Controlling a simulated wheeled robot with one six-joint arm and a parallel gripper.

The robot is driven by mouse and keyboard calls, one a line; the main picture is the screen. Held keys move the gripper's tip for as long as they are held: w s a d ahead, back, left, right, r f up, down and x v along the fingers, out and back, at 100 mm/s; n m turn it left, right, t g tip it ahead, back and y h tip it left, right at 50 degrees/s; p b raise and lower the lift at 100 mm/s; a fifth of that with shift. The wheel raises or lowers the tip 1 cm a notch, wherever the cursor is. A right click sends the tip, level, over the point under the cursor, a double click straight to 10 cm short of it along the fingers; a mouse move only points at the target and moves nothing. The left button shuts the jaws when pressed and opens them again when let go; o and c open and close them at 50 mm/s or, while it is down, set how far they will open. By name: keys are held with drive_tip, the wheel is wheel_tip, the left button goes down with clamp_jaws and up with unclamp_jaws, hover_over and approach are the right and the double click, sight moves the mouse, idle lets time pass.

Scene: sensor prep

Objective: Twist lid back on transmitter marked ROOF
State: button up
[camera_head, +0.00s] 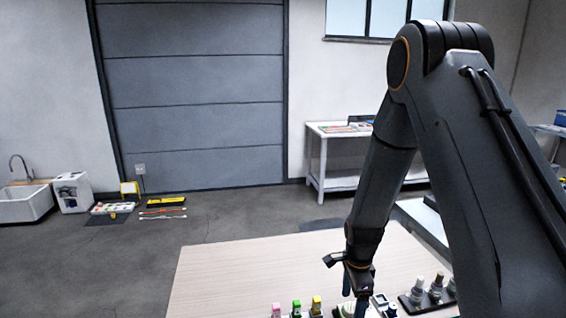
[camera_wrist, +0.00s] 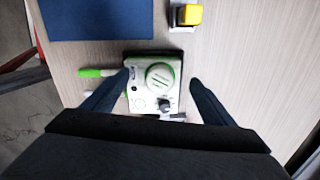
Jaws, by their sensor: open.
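In the wrist view a white device with green edging (camera_wrist: 143,98) lies between my fingers, with a round, ridged white cap in a green ring (camera_wrist: 159,76) on its face. A small dark knob (camera_wrist: 165,104) is beside the cap. Small dark marks on the device are too small to read, so I cannot confirm ROOF. My gripper (camera_wrist: 158,80) is open, one finger on each side of the device; contact is not clear. In the head view my gripper (camera_head: 357,279) points down over the table's front, and its fingertips are partly hidden.
A green-handled tool (camera_wrist: 97,72) lies left of the device. A blue mat (camera_wrist: 95,18) and a yellow-topped block (camera_wrist: 188,15) lie beyond it. On the table (camera_head: 235,262), a dark rack (camera_head: 416,307) with several grey-white pieces stands at right. The table's back left is clear.

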sight(351, 307)
drive_tip(key=shift+r+p, duration=0.55)
drive_tip(key=shift+r, duration=0.2)
idle(0.4)
drive_tip(key=shift+r+p, duration=2)
drive_tip(key=shift+r, duration=0.9)
drive_tip(key=shift+s+r, duration=0.1)
drive_tip(key=shift+r, duration=0.05)
drive_tip(key=s+r+n+t+b, duration=0.1)
drive_tip(key=s+r+n+b, duration=0.5)
drive_tip(key=s+n, duration=1)
wheel_tip(351, 307, up, 4)
drive_tip(key=shift+f+n+b, duration=0.15)
drive_tip(key=shift+n+b, duration=0.2)
drive_tip(key=shift+n, duration=0.35)
drive_tip(key=shift+w, duration=0.1)
